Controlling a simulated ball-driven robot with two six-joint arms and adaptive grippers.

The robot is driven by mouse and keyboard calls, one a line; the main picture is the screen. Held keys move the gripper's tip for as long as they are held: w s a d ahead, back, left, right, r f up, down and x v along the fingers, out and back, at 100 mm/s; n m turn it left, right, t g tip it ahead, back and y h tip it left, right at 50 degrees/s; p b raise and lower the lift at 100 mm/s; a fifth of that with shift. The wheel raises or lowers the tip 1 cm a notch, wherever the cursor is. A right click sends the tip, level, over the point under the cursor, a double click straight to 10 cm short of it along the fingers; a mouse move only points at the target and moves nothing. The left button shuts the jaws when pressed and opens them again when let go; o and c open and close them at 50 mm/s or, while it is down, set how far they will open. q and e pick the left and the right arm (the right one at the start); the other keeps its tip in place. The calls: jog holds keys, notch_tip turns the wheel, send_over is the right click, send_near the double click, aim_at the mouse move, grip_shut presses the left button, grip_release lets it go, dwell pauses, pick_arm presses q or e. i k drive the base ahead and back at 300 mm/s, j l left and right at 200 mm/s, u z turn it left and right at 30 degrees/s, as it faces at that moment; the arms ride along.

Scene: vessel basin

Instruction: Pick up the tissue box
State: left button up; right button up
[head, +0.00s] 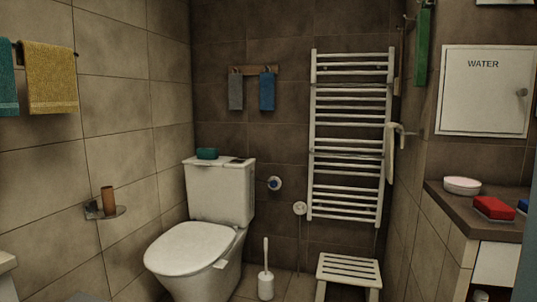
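I cannot make out a tissue box for certain. A small teal item with rounded edges (207,154) lies on the left part of the toilet tank lid; it is too small in view to tell whether it is the tissue box. On the counter at the right are a red block-like item (494,208) and, at the picture's edge, a blue one (523,206), partly cut off. Neither of my grippers shows in the head view.
The white toilet (195,247) has its lid down. A dark flat item (237,161) lies on its tank. A toilet brush (265,284) and a slatted stool (348,270) stand on the floor. A white bowl (462,186) sits on the counter (455,202). A wall shelf (117,213) holds a brown cup (108,200).

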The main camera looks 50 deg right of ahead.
aim_at(202, 153)
jog(key=z, duration=1.35)
jog(key=i+j, duration=0.1)
jog(key=i, duration=1)
jog(key=i+l+u, duration=0.15)
jog(key=i, duration=0.45)
jog(key=i+l+u, duration=0.1)
jog(key=i, duration=0.45)
